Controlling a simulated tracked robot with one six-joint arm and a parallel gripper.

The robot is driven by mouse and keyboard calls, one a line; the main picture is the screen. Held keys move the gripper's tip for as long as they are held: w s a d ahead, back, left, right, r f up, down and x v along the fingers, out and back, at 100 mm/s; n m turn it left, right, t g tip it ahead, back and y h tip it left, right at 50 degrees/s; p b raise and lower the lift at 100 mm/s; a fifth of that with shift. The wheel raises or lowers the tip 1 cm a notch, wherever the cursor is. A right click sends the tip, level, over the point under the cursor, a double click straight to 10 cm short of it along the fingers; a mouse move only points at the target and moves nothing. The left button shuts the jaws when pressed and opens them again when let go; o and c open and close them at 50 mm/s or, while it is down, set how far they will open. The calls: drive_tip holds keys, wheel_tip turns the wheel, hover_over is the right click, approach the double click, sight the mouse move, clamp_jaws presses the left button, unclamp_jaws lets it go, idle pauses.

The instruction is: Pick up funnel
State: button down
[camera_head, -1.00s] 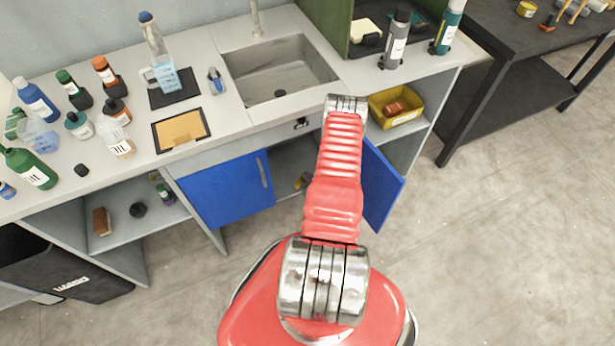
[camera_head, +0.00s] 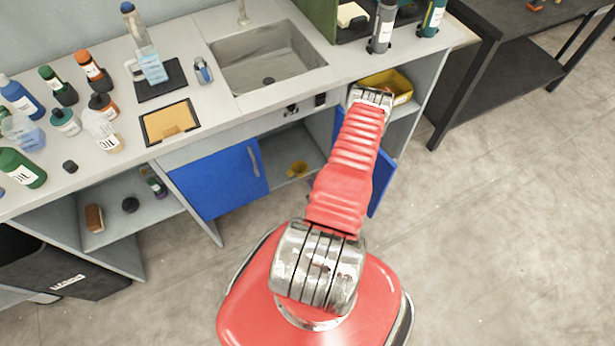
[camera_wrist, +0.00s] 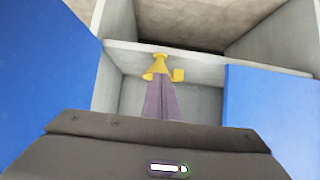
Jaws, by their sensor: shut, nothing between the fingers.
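The yellow funnel (camera_head: 298,168) sits inside the open cabinet under the sink in the head view. It also shows in the wrist view (camera_wrist: 159,64), above and behind my fingertips, with its lower middle hidden by them. My gripper (camera_wrist: 162,82) shows in the wrist view as two purple-grey fingers pressed together, empty, pointing into the cabinet toward the funnel. I cannot tell the exact gap between the fingertips and the funnel. In the head view my gripper is hidden behind my red arm and the counter.
Blue cabinet doors flank the opening, one left (camera_wrist: 45,75) and one right (camera_wrist: 268,115). The sink (camera_head: 268,65) is above. A yellow bin (camera_head: 388,82) sits on the shelf to the right. Several bottles stand on the left counter. The floor at right is clear.

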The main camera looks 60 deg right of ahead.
drive_tip(key=shift+s+a, duration=0.25)
drive_tip(key=shift+s, duration=0.1)
